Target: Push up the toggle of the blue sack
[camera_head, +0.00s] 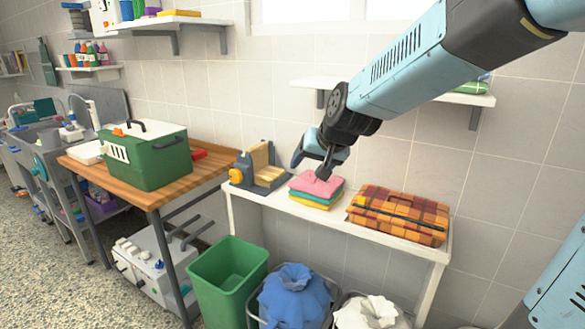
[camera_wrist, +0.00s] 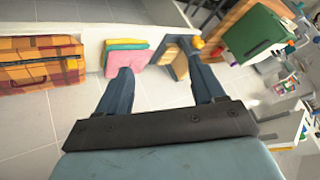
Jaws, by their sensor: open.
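The blue sack (camera_head: 290,300) stands low in the front, in a dark-rimmed bin under the white shelf table, with its neck gathered at the top. I cannot make out the toggle on it. My gripper (camera_head: 311,168) is high above and behind the sack in the picture, in front of the folded towels. In the wrist view my gripper (camera_wrist: 161,78) shows two blue-grey fingers spread apart with nothing between them. The blue sack does not show in the wrist view.
A white sack (camera_head: 368,314) stands right of the blue one, and a green bin (camera_head: 228,278) left. A green carrier (camera_head: 150,158) sits on the wooden bench.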

